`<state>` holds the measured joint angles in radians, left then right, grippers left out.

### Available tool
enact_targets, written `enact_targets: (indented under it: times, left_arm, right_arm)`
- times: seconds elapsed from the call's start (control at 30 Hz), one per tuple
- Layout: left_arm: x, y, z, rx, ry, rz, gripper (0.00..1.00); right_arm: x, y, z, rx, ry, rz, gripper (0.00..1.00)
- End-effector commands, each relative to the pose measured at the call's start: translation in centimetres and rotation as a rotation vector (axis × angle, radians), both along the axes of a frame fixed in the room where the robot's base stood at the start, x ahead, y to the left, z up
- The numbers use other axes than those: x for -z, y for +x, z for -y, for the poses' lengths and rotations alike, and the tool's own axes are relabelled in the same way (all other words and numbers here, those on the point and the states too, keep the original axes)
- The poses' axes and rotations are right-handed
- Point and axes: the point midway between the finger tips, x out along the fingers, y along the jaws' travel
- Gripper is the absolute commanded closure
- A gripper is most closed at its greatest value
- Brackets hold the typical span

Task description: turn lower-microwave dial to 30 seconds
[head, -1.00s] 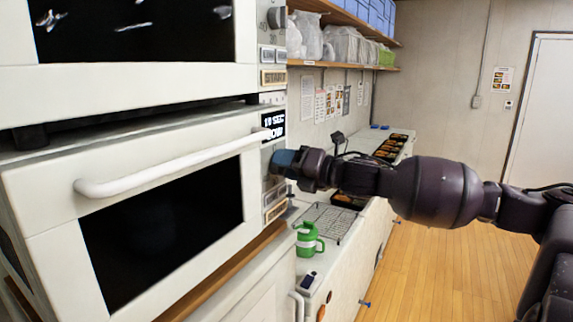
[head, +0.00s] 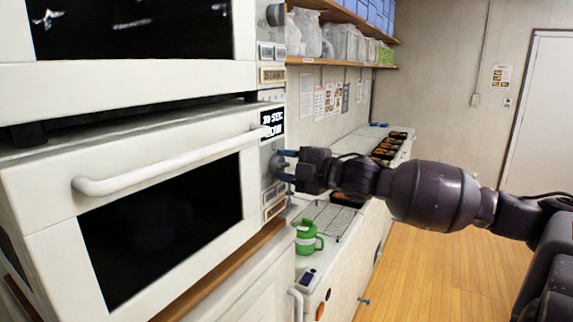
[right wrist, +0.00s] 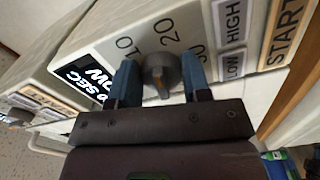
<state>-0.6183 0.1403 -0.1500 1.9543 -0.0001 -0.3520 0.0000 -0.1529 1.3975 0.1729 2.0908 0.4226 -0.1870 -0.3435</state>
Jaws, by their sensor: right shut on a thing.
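The lower microwave (head: 40,212) stands at the left with its door closed. Its display (head: 272,124) shows a seconds value over "LOW"; the first digit is too blurred to read surely. The grey dial (right wrist: 160,72) sits between the two blue fingers of my right gripper (right wrist: 160,80), which are shut on it. Numbers 10 and 20 show beside the dial in the right wrist view, and another mark is partly hidden by a finger. In the head view my right gripper (head: 284,165) is at the control panel, and the fingers mostly hide the dial. My left gripper is not in view.
The upper microwave (head: 110,80) sits above, with its own controls. Below the panel, a green cup (head: 306,237) and a wire rack (head: 334,218) stand on the counter. Bento trays (head: 385,152) lie farther back. The floor at right is clear.

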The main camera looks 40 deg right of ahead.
Motion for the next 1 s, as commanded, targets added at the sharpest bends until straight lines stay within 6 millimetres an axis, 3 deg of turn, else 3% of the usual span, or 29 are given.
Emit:
enact_targets:
  times: [1.0]
  left_arm:
    - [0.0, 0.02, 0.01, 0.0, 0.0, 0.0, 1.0]
  right_arm:
    - [0.67, -0.15, -0.52, 0.0, 0.925, -0.268, 0.8]
